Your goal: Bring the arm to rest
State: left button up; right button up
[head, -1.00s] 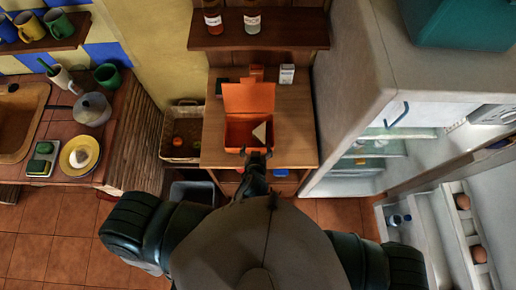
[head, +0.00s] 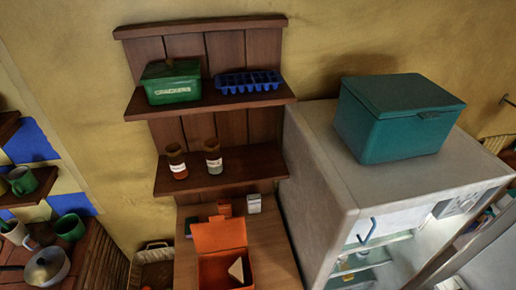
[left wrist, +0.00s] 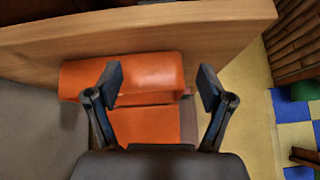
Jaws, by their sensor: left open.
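My left gripper (left wrist: 160,84) shows in the left wrist view with its two fingers spread apart and nothing between them. An orange box (left wrist: 122,76) lies beyond the fingers in that view; I cannot tell how far off it is. In the head view the orange box (head: 220,236) stands on the wooden counter with its lid raised, and a pale triangular wedge (head: 236,269) is inside. Neither arm shows in the head view now, and my right gripper is in no current view.
A wooden shelf (head: 205,184) above the counter holds two jars, a green crackers tin (head: 170,90) and a blue ice tray (head: 250,82). The fridge (head: 318,185) at right carries a teal cooler (head: 400,128). A basket (head: 152,268) stands left of the counter.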

pick_arm(q)
jog(key=s+a+m+g+h, duration=0.2)
jog(key=s+a+m+g, duration=0.1)
jog(key=s+a, duration=0.35)
jog(key=s+d+f+g+b, duration=0.1)
jog(key=s+f+g+b, duration=0.2)
jog(key=f, duration=2.8)
jog(key=s+a+f+b, duration=0.2)
jog(key=s+f, duration=1.4)
jog(key=s, duration=0.1)
jog(key=shift+s+a+f, duration=0.15)
jog(key=shift+a+f, duration=0.05)
jog(key=shift+a, duration=0.05)
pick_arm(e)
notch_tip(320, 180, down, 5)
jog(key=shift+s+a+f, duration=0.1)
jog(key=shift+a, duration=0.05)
